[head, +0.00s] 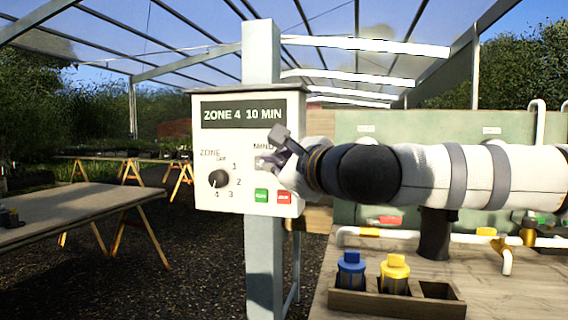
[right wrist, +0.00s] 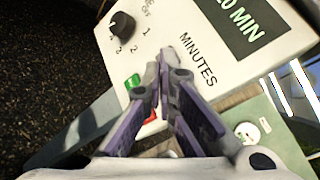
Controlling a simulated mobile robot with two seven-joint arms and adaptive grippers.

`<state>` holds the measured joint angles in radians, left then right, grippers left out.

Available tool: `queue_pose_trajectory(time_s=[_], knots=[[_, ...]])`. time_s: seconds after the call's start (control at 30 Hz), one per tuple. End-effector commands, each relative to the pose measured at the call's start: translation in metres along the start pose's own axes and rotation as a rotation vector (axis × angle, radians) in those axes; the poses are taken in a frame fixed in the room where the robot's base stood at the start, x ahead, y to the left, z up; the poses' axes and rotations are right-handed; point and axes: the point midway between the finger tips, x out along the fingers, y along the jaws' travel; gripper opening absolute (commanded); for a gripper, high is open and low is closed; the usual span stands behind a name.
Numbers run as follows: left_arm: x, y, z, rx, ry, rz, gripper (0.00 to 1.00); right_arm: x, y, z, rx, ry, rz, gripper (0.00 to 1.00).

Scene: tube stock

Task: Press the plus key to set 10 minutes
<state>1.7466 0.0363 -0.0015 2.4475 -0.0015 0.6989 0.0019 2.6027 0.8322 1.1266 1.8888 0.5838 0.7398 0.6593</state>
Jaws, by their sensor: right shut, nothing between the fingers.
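The white control box (head: 215,135) is fixed to a grey post. Its dark display (head: 243,115) reads ZONE 4 10 MIN. My right gripper (head: 272,150) is shut and empty, with its fingertips at the box face under the MINUTES label, which shows in the right wrist view (right wrist: 197,60). The plus key is hidden behind the fingers. I cannot tell whether the fingertips touch the face. The black zone knob (head: 218,179) sits left of the gripper, turned toward 4. A green key (head: 261,195) and a red key (head: 284,197) are below. My left gripper is not in view.
A wooden bench (head: 390,275) at right carries a box with blue (head: 351,270) and yellow (head: 395,272) capped parts, plus white pipes before a green panel (head: 400,135). A wooden table (head: 75,210) is at left. Gravel floor lies between.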

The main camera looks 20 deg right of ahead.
Motion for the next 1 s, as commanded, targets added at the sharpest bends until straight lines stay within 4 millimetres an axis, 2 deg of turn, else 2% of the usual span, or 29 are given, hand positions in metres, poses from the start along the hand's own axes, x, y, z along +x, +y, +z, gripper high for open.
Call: queue_pose_trajectory(time_s=[0.27,1.0], knots=[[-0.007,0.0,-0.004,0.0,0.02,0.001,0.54,-0.017,0.011,0.013,-0.001,-0.002,-0.001,0.0],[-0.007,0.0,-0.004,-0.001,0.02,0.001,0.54,-0.016,0.013,0.012,0.0,0.0,0.001,0.0]])
